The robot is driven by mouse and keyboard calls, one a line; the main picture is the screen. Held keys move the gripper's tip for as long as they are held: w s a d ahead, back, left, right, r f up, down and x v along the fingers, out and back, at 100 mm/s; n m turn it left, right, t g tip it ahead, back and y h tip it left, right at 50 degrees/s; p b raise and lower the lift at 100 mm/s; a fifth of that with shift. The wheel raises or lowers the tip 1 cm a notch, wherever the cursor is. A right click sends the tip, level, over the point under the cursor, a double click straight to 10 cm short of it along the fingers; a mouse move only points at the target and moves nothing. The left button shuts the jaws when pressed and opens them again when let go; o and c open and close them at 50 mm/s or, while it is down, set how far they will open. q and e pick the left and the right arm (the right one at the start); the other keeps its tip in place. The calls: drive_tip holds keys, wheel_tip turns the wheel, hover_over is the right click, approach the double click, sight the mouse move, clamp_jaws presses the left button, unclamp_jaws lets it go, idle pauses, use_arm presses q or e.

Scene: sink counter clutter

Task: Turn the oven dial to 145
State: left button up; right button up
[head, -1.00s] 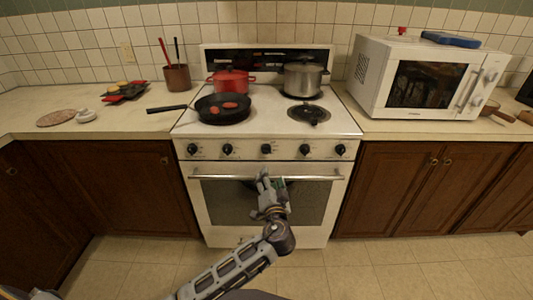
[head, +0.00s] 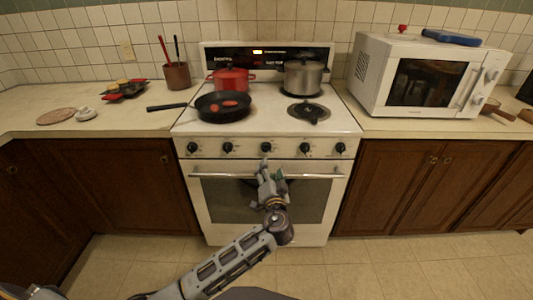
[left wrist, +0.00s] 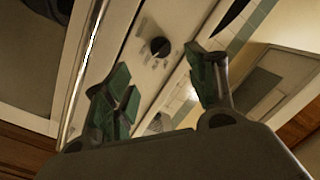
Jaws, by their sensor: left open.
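The white stove (head: 270,130) has a row of several black dials on its front panel, with the middle dial (head: 266,148) directly above my left gripper. My left gripper (head: 272,170) is open and empty, in front of the oven handle (head: 240,176) and just below the middle dial. In the left wrist view a black dial (left wrist: 160,47) with markings around it shows beyond the spread green-padded fingers (left wrist: 160,78), apart from them. The dial's exact setting is too small to read. My right gripper is not in view.
A black frying pan (head: 222,107), a red pot (head: 232,80) and a steel pot (head: 303,77) stand on the stovetop. A microwave (head: 425,78) stands on the right counter. The oven handle runs across the door just below the dials.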

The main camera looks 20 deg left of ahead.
sight(266, 151)
use_arm(q)
drive_tip(key=x, duration=1)
drive_tip(key=shift+w+a, duration=0.1)
drive_tip(key=shift+w, duration=0.05)
drive_tip(key=shift+w+a+b, duration=0.2)
drive_tip(key=shift+w+b, duration=0.1)
drive_tip(key=shift+w, duration=0.15)
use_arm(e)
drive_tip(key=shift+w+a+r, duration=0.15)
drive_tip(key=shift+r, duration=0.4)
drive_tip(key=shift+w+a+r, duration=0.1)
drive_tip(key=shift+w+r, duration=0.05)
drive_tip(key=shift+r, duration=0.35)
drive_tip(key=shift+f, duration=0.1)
use_arm(q)
drive_tip(key=shift+c, duration=0.6)
drive_tip(key=c, duration=0.9)
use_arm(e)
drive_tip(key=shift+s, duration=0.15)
